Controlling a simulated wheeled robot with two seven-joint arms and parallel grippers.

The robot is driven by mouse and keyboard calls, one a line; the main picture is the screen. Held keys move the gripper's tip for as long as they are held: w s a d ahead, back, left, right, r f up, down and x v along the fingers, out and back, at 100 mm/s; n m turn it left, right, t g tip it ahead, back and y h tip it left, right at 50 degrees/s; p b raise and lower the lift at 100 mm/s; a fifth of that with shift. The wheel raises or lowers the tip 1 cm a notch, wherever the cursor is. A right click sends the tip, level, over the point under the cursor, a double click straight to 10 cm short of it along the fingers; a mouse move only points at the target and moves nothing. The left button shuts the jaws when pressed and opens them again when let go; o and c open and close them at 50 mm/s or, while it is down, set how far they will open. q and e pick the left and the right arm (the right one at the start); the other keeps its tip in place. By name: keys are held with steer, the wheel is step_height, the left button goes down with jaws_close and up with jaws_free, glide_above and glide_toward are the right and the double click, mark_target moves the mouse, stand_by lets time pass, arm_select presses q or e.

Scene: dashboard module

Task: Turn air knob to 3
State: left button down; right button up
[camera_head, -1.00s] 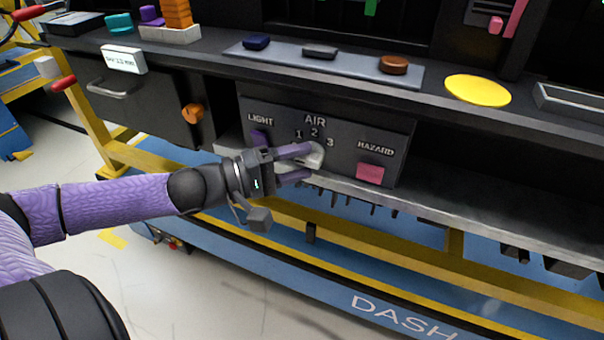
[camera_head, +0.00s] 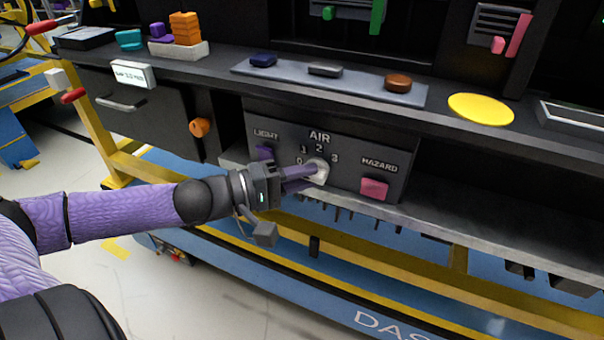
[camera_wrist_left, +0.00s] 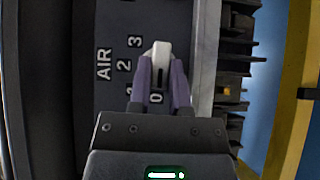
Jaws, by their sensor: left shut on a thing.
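The white air knob (camera_head: 320,171) sits on the dark control panel (camera_head: 343,185) below the AIR label, with 0, 1, 2 and 3 around it. My left gripper (camera_head: 308,172) reaches in from the left and is shut on the knob. In the left wrist view, the purple fingers (camera_wrist_left: 160,75) of the gripper stand on both sides of the white knob (camera_wrist_left: 157,50). A dark line shows between the fingers, near the 0 mark. The knob's exact setting is hard to tell because the fingers cover part of it. My right gripper is not in view.
A purple LIGHT control (camera_head: 265,152) is left of the knob and a pink HAZARD button (camera_head: 374,188) is right of it. An orange knob (camera_head: 200,127) sits further left. A grey ledge (camera_head: 440,222) runs along below the panel.

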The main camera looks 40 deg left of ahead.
mark_target(320, 178)
arm_select(q)
steer(key=m+g+y+p, duration=0.2)
steer(key=m+y+p, duration=0.1)
steer(key=p, duration=0.5)
steer(key=d+m+g+y+p, duration=0.1)
steer(key=m+g+y+p, duration=0.1)
steer(key=m+y+p, duration=0.2)
steer(key=r+m+g+y+p, duration=0.1)
steer(key=m+g+y+p, duration=0.2)
steer(key=y+p, duration=0.4)
steer(key=shift+w+d+p, duration=0.2)
steer(key=shift+d+p, duration=0.2)
steer(key=shift+p, duration=2.5)
steer(key=shift+d+m+y+b, duration=0.1)
steer(key=shift+m+y+b, duration=0.3)
steer(key=shift+m+y, duration=0.5)
steer(key=shift+m+y+b, duration=0.3)
steer(key=shift+y+b, duration=0.2)
steer(key=shift+y, duration=0.6)
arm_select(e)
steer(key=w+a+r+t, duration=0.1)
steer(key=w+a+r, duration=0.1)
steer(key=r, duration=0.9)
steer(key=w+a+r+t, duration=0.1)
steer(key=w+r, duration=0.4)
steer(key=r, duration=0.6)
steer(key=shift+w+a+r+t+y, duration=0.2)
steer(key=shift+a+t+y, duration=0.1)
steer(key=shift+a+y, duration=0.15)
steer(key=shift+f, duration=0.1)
